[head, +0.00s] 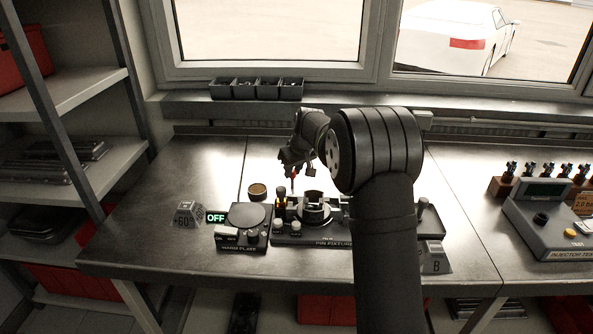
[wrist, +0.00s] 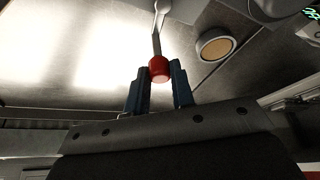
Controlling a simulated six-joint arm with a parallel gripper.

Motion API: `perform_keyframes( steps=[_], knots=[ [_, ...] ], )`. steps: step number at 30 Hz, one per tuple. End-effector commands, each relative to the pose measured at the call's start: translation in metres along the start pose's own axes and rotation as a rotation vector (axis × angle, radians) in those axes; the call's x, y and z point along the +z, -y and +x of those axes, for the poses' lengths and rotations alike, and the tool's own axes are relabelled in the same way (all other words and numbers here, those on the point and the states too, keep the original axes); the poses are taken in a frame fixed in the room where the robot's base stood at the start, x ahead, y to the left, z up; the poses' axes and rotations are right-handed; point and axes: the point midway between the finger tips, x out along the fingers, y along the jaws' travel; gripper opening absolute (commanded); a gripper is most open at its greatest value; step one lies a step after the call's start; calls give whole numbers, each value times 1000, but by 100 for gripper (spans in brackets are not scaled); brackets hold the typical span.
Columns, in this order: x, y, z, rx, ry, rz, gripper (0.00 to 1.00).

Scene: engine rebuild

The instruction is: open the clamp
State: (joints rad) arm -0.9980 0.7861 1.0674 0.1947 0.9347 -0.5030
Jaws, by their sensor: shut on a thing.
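The clamp's lever shows in the wrist view as a metal bar (wrist: 157,32) with a red knob (wrist: 159,70) at its end. My gripper (wrist: 160,76) has its two blue-grey fingers on either side of the knob and is shut on it. In the head view my gripper (head: 291,164) points down above the pin fixture (head: 312,239), with a small red spot of the knob (head: 294,174) just below it. The fixture's dark ring (head: 314,210) stands beside the lever. My arm hides the fixture's right part, and the clamp's jaw is not clear.
A warm plate (head: 246,217) with a green OFF sign (head: 216,217) stands left of the fixture. A round tan-topped container (head: 257,190) and a grey block marked 60 (head: 187,214) are nearby. An injector tester (head: 553,227) stands at right. The left bench area is clear.

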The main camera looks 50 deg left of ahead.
Motion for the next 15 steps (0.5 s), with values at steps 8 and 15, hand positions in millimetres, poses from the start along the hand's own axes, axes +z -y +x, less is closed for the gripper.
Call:
perform_keyframes(
  steps=[8, 15],
  knots=[
    [-4, 8, 2, -95, 0, -230, 0],
    [-5, 14, 2, -161, 0, -388, 0]
  ],
)
